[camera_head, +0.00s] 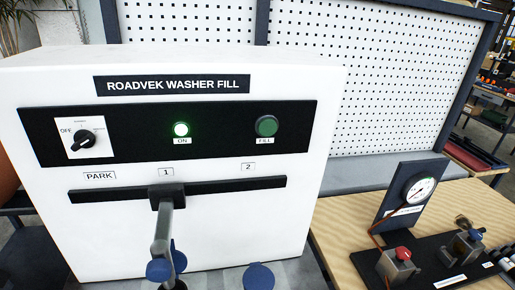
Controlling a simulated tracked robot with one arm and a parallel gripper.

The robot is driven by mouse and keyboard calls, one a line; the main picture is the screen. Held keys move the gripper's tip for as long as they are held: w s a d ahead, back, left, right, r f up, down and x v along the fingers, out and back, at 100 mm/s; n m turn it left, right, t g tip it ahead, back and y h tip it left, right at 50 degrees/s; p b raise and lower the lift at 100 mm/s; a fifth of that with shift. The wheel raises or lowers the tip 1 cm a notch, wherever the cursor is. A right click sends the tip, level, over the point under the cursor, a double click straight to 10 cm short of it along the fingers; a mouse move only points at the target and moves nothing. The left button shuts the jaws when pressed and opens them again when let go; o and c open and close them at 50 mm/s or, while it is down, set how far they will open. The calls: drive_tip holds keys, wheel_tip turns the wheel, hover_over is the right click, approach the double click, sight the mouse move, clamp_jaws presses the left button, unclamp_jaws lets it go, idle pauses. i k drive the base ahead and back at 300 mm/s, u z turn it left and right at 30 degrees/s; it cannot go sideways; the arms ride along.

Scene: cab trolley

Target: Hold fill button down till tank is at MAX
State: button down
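The green round fill button (266,126), labelled FILL, sits at the right of the black panel (222,143) on the white ROADVEK WASHER FILL box (50,100). Nothing touches the button. A grey spout arm (162,232) stands at mark 1 on the slotted rail (235,189). Blue caps (159,270) show below it. The tank body and any MAX mark are out of view. My gripper is not in view.
Another blue cap (258,277) shows at the bottom edge, below mark 2. At right, a wooden bench (343,215) carries a gauge (419,190) and a black board with a red-knobbed valve (398,264). A white pegboard (370,70) stands behind. Space before the panel looks clear.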

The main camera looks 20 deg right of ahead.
sight(267, 127)
drive_tip(key=k, duration=1.3)
drive_tip(key=z, duration=0.55)
drive_tip(key=i, duration=1.55)
drive_tip(key=u, duration=0.4)
